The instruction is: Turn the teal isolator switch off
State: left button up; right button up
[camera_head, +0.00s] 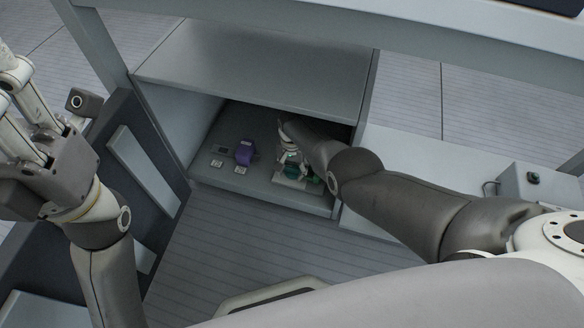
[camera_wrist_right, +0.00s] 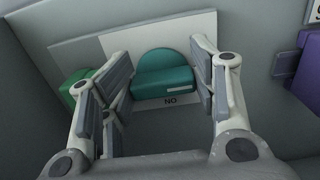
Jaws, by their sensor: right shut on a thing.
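The teal isolator switch (camera_wrist_right: 162,74) is a round base with a thick raised handle, mounted on a white plate (camera_wrist_right: 203,30). In the right wrist view the handle lies roughly crosswise, with a white mark near its right end. Below it a label shows ON upside down. My right gripper (camera_wrist_right: 158,88) has one finger on each side of the handle and is shut on it. In the head view the teal switch (camera_head: 291,171) is partly hidden by my right gripper (camera_head: 290,165) inside the open box. My left gripper (camera_head: 48,88) is raised, empty, fingers apart, far left.
A purple switch (camera_head: 244,152) stands left of the teal one, with small labelled plates near it. A green part (camera_wrist_right: 78,88) sits close beside the teal switch's plate.

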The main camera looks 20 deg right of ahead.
aim_at(293, 166)
jog(key=shift+w+d+r+t, duration=0.3)
jog(key=shift+w+d+r, duration=0.1)
jog(key=shift+w+d, duration=0.35)
jog(key=o, duration=0.9)
jog(key=shift+w+a, duration=0.1)
jog(key=shift+c, duration=0.2)
jog(key=shift+o, duration=0.7)
jog(key=shift+f, duration=0.1)
jog(key=shift+r, duration=0.2)
jog(key=shift+a+r, duration=0.1)
jog(key=shift+r, duration=0.1)
jog(key=shift+s+a+r, duration=0.1)
jog(key=shift+s+r, duration=0.1)
jog(key=shift+r, duration=1)
jog(key=shift+s+a+r, duration=0.2)
jog(key=shift+a+r, duration=0.05)
jog(key=shift+r, duration=0.4)
jog(key=shift+s+a+r, duration=0.15)
jog(key=shift+a+r, duration=0.05)
jog(key=shift+r, duration=0.45)
jog(key=shift+s+a+r, duration=0.1)
jog(key=shift+a+r, duration=0.05)
jog(key=shift+r, duration=0.5)
